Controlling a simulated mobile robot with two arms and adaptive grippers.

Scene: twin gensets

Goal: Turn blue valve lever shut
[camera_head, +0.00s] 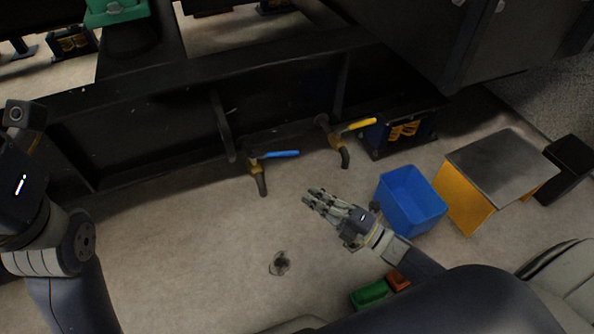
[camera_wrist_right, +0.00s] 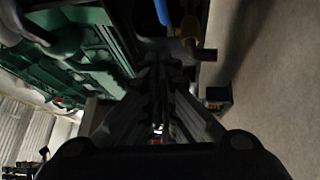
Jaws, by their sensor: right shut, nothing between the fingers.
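The blue valve lever (camera_head: 281,154) sticks out to the right from a brass valve on a pipe (camera_head: 262,184) below the black frame. It also shows at the top of the right wrist view as a blue bar (camera_wrist_right: 162,12) beside a yellow-brass valve body (camera_wrist_right: 190,28). My right gripper (camera_head: 312,196) is below and to the right of the lever, apart from it, shut and empty. In the right wrist view its fingers (camera_wrist_right: 160,75) point toward the valve. My left arm is at the left edge; its gripper's fingers are not in view.
A second valve with a yellow lever (camera_head: 358,125) is right of the blue one. A blue bin (camera_head: 411,200), a yellow stool with a dark top (camera_head: 502,165), and green (camera_head: 369,295) and orange (camera_head: 397,281) boxes stand on the floor. A drain (camera_head: 279,263) lies in open floor.

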